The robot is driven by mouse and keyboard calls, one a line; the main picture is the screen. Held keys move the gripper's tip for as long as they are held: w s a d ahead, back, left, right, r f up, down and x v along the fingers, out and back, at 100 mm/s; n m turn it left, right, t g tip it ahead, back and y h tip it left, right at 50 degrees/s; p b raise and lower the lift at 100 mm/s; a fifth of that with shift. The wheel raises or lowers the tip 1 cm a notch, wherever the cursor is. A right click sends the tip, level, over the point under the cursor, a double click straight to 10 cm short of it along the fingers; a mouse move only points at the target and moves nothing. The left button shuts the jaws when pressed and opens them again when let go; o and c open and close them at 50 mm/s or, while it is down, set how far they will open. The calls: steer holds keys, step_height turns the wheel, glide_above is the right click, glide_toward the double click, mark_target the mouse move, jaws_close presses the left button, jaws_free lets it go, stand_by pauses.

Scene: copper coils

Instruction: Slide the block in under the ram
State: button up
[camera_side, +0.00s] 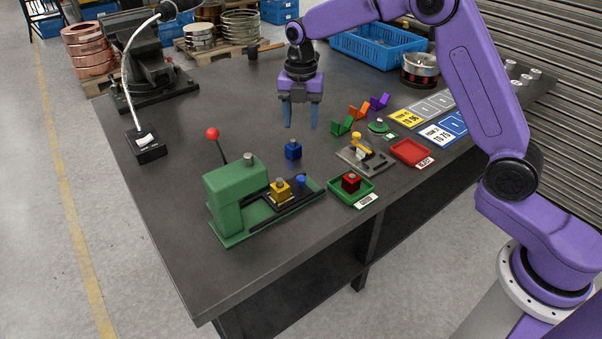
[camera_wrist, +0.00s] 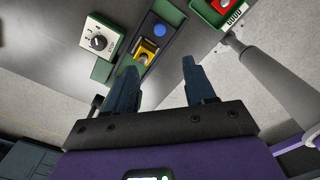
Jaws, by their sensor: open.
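A green press (camera_side: 235,195) with a red-ball lever stands at the table's front left. Its ram is hidden in both views. A yellow block (camera_side: 280,190) with a grey top sits on the track in front of the press head, and also shows in the wrist view (camera_wrist: 146,52). A blue knob (camera_side: 301,181) stands on the track just beyond it, on the side away from the head; it shows too in the wrist view (camera_wrist: 158,30). My gripper (camera_side: 300,126) is open and empty, fingers down, above the table behind the press and apart from the block.
A loose blue block (camera_side: 293,150) stands on the table behind the track. A green tray (camera_side: 366,194) holds a red block (camera_side: 350,182) at right. A red tray (camera_side: 411,152) and a small grey fixture (camera_side: 365,157) lie farther right.

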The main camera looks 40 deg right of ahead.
mark_target(301, 177)
step_height(301, 177, down, 17)
steer(key=shift+f, duration=0.15)
stand_by(0.5)
